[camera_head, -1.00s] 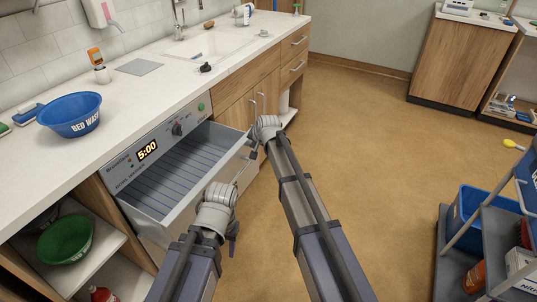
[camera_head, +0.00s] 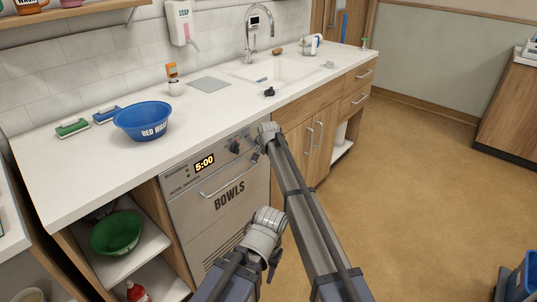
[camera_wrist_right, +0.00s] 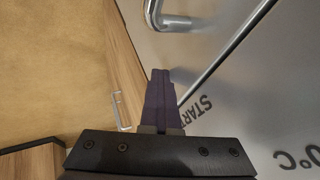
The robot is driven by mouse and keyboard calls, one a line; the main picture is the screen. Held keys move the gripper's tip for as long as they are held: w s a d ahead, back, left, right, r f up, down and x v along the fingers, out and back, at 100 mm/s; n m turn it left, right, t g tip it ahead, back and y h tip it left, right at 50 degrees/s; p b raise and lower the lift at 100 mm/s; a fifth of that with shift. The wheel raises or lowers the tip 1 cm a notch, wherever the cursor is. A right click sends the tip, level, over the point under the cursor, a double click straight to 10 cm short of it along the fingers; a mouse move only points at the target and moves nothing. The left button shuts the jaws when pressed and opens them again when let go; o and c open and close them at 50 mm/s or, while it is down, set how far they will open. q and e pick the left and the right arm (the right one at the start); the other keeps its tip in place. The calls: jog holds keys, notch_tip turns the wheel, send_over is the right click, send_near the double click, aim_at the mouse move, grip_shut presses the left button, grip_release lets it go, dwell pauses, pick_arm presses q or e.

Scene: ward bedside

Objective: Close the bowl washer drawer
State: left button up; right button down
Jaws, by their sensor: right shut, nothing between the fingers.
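The bowl washer drawer (camera_head: 230,207), a grey front lettered BOWLS with a bar handle (camera_head: 222,185), sits flush in the washer under the counter in the head view; its inside is hidden. My right gripper (camera_head: 256,156) is shut and empty at the upper right of the drawer front, close to the handle's right end. In the right wrist view, its dark fingers (camera_wrist_right: 161,98) are together beside the handle bar (camera_wrist_right: 225,48); I cannot tell whether they touch it. My left gripper (camera_head: 273,268) is low in front of the washer, small and partly hidden by its wrist.
A blue bowl (camera_head: 142,122) stands on the counter above. A green bowl (camera_head: 117,233) is on the open shelf at left. Wooden cupboards (camera_head: 308,145) with bar handles adjoin at right. The floor at right is mostly clear.

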jog(key=shift+w+a, duration=0.25)
jog(key=shift+a, duration=0.05)
jog(key=shift+s+d, duration=0.1)
jog(key=s+d+r+p, duration=0.5)
jog(key=s+r+p, duration=0.3)
jog(key=s, duration=0.1)
jog(key=s+d+f+n+g+h, duration=0.1)
jog(key=s+d+n+g, duration=0.1)
jog(key=s+d, duration=0.85)
jog(key=s+d+f+n+g, duration=0.2)
jog(key=s+d, duration=0.3)
jog(key=s, duration=1)
jog(key=s+d+f+n+g+h, duration=0.1)
jog(key=s+d+n+g, duration=0.1)
jog(key=s+d, duration=0.85)
jog(key=s+a+n+g+h, duration=0.1)
jog(key=s+a+n, duration=0.1)
jog(key=s+a, duration=0.35)
jog(key=s+a+n, duration=0.2)
jog(key=a, duration=0.6)
notch_tip(320, 180, up, 12)
jog(key=p, duration=1.2)
jog(key=shift+a, duration=0.2)
